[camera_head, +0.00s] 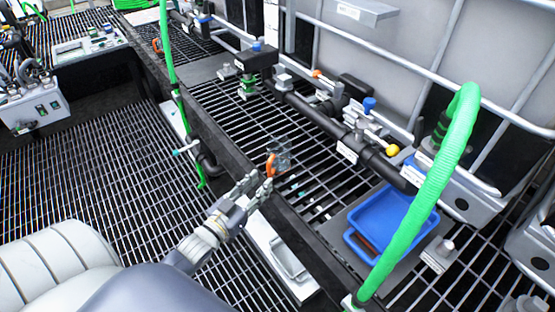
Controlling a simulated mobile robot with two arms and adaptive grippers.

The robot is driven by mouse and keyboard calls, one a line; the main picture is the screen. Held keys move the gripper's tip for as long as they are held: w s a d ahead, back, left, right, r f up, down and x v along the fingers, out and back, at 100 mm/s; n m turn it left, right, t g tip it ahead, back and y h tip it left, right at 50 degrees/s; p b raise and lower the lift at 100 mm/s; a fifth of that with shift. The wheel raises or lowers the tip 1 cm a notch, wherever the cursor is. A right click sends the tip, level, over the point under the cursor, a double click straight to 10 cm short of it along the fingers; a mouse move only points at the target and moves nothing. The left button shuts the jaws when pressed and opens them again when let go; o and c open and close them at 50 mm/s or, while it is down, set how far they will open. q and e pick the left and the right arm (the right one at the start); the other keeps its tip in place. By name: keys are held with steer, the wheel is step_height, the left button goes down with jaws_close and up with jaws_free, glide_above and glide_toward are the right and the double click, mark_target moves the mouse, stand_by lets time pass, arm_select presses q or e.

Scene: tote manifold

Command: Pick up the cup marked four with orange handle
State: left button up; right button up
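A small clear cup (283,158) with an orange handle (271,165) is near the middle of the head view, over the grating by the edge of the raised platform. Any mark on it is too small to read. My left gripper (262,181) is right at the orange handle, with its fingertips just below and left of it. The picture is too small to show whether the fingers are closed on the handle or whether the cup is lifted. My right gripper is not in view.
A blue tray (390,222) lies on the platform at right, behind a green hose (425,200). A dark pipe manifold (320,122) with valves runs behind the cup, before a caged white tote (400,50). The grating (100,190) at left is lower.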

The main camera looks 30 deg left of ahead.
mark_target(270, 176)
arm_select(q)
steer(key=w, duration=0.6)
steer(key=shift+w+r+p, duration=0.1)
steer(key=shift+r+p, duration=0.2)
steer(key=shift+p, duration=0.05)
steer(key=shift+c, duration=0.5)
jaws_close()
